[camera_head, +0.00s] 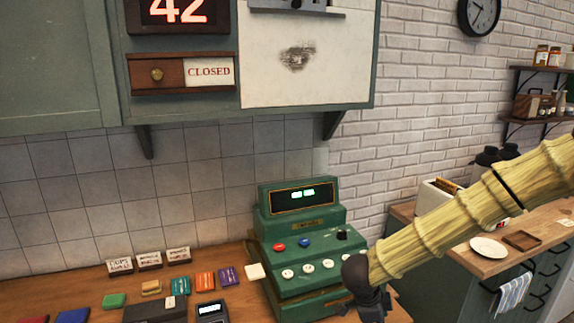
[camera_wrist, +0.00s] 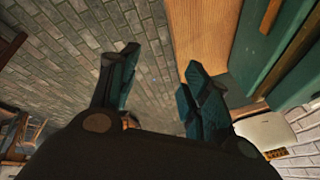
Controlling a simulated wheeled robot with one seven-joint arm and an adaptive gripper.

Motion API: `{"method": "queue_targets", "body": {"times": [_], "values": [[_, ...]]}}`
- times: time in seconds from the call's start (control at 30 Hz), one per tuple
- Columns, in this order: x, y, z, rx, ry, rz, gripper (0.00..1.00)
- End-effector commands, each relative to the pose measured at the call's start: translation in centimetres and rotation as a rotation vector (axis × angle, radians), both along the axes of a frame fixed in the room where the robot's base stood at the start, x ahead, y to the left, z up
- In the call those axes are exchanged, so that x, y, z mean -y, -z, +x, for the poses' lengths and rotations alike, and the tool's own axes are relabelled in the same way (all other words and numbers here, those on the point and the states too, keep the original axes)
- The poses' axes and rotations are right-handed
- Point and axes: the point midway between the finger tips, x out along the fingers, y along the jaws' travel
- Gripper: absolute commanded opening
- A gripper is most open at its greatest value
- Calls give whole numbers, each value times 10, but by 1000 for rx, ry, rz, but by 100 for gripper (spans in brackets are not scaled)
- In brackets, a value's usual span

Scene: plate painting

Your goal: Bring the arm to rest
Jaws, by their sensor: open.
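My arm (camera_head: 480,205), with a pale yellow-green bamboo-like surface, reaches in from the right edge in the head view. It slopes down to the left, in front of the counter. My gripper (camera_head: 370,300) is dark and hangs at the arm's lower end, just right of the green cash register; its fingertips are not clear there. In the wrist view, the two teal-dark fingers of my gripper (camera_wrist: 162,65) stand apart with nothing between them. Brick-patterned floor and a wooden surface show beyond them.
The green cash register (camera_head: 300,245) stands on the wooden counter (camera_head: 70,290), close to my gripper. Several coloured blocks and small signs (camera_head: 148,260) lie to its left. A side counter (camera_head: 535,235) with a white plate (camera_head: 489,248) is behind my arm. Cabinets hang above.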

Motion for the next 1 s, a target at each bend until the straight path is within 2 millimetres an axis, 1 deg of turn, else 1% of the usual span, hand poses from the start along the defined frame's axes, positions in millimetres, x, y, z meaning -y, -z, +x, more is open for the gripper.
{"method": "queue_targets", "body": {"times": [0.03, 0.1, 0.17, 0.2, 0.37, 0.4, 0.47, 0.5, 0.57, 0.67, 0.7, 0.8, 0.9, 1.0], "values": [[2, 25, -7, -13, -76, -37, 48], [4, 52, -16, -21, -181, -77, 48], [5, 75, -25, -31, -274, -104, 48], [6, 89, -33, -40, -336, -119, 48], [4, 141, -71, -85, -596, -160, 48], [3, 153, -81, -98, -664, -165, 48], [1, 171, -98, -122, -767, -166, 48], [-1, 183, -111, -140, -834, -166, 48], [-3, 199, -132, -169, -936, -159, 48], [-6, 222, -170, -218, -1105, -136, 48], [-7, 230, -186, -240, -1170, -122, 48], [-9, 245, -224, -289, -1315, -86, 48], [-10, 255, -255, -328, -1430, -48, 48], [-11, 261, -282, -364, -1521, -12, 48]]}}
